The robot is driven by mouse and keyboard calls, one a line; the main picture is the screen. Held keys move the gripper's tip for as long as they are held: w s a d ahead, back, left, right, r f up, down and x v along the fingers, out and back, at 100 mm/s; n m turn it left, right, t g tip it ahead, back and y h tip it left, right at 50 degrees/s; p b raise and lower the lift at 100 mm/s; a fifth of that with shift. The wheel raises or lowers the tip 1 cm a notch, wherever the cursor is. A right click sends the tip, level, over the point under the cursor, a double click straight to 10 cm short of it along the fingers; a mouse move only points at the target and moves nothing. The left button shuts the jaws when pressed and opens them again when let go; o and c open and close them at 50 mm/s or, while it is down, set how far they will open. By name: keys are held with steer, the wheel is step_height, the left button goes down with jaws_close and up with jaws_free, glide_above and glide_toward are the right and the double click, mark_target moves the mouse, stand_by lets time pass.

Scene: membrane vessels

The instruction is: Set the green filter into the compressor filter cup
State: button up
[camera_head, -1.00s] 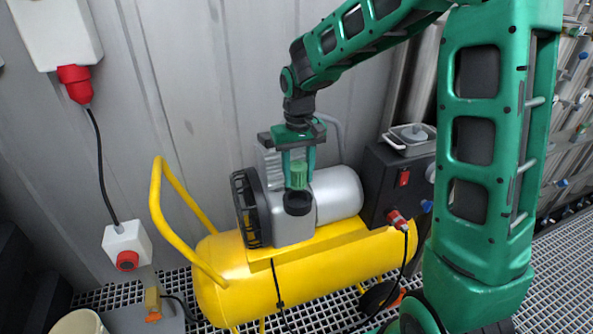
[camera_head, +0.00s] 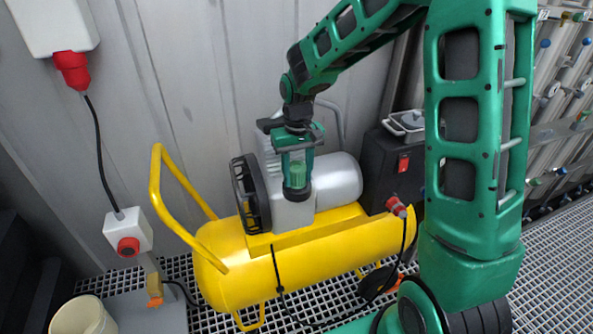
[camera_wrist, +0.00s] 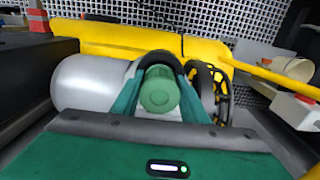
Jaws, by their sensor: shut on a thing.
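The green filter (camera_head: 298,174) is a small ribbed cylinder held upright between the fingers of my gripper (camera_head: 297,168). The black filter cup (camera_head: 296,193) sits at the front of the grey compressor head, directly under the filter. The filter's lower end meets the cup's rim in the head view; I cannot tell how deep it sits. In the wrist view the filter's round green top (camera_wrist: 159,92) shows between both fingers, with the dark cup rim (camera_wrist: 150,58) behind it. My gripper is shut on the filter.
The compressor has a yellow tank (camera_head: 300,268), a black fan guard (camera_head: 250,194) and a silver motor (camera_head: 338,180) close around the cup. A black box with a red switch (camera_head: 404,163) stands right. A cream bucket (camera_head: 82,316) stands at the lower left.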

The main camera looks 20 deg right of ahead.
mark_target(298, 167)
steer(key=shift+f, duration=0.2)
steer(key=o, duration=1.1)
step_height(298, 167, up, 11)
steer(key=shift+f, duration=0.15)
stand_by(0.5)
